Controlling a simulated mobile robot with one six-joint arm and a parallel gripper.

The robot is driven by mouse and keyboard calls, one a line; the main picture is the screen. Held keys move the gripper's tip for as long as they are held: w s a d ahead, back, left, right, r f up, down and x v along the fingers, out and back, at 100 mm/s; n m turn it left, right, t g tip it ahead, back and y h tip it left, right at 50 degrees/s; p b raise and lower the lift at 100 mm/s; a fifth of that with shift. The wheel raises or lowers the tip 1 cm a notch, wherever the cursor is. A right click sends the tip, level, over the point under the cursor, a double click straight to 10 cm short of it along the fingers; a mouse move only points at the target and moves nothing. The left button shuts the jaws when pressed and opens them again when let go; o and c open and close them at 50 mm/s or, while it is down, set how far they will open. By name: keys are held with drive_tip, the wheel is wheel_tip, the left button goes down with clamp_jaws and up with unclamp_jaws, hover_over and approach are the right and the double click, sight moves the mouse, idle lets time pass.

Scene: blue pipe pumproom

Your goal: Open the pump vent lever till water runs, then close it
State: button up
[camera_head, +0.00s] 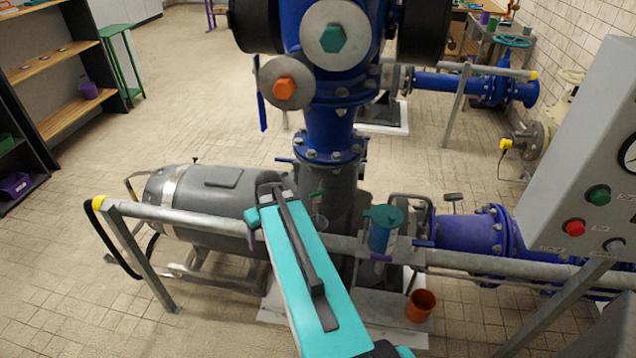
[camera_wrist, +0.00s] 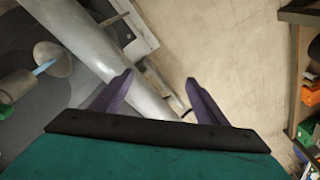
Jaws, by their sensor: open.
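A small green handle (camera_head: 318,194), which looks like the vent lever, shows at the pump's grey column (camera_head: 345,195) in the head view. A pale cup-like part (camera_head: 320,222) sits just below it. In the wrist view, a light-blue streak (camera_wrist: 45,67) joins a pale cylinder (camera_wrist: 15,85) and a grey round part (camera_wrist: 53,58); I cannot tell surely whether it is water. My gripper (camera_wrist: 160,78) is open, its purple fingers apart with nothing between them, near the grey rail (camera_wrist: 92,45).
The rail (camera_head: 185,216) crosses in front of the pump. The grey motor (camera_head: 210,200) lies left and blue piping (camera_head: 465,232) right. A teal container (camera_head: 383,228) is at the rail, an orange cup (camera_head: 420,304) below. A control box (camera_head: 590,150) stands right. Left floor is clear.

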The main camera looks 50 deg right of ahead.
drive_tip(key=d+r+t+p, duration=0.1)
drive_tip(key=d+r, duration=0.7)
drive_tip(key=m+t+h+p, duration=0.1)
drive_tip(key=t+h+p, duration=0.1)
approach(317, 192)
drive_tip(key=w+d+v, duration=0.1)
drive_tip(key=v, duration=0.5)
drive_tip(key=shift+s+a, duration=0.15)
drive_tip(key=shift+a, duration=0.1)
drive_tip(key=shift+f, duration=0.1)
drive_tip(key=shift+s+p+x, duration=0.2)
drive_tip(key=shift+p+x, duration=1.65)
drive_tip(key=shift+x, duration=4.95)
drive_tip(key=shift+a+f, duration=0.1)
drive_tip(key=shift+a, duration=0.05)
drive_tip(key=shift+g, duration=0.3)
drive_tip(key=c, duration=1)
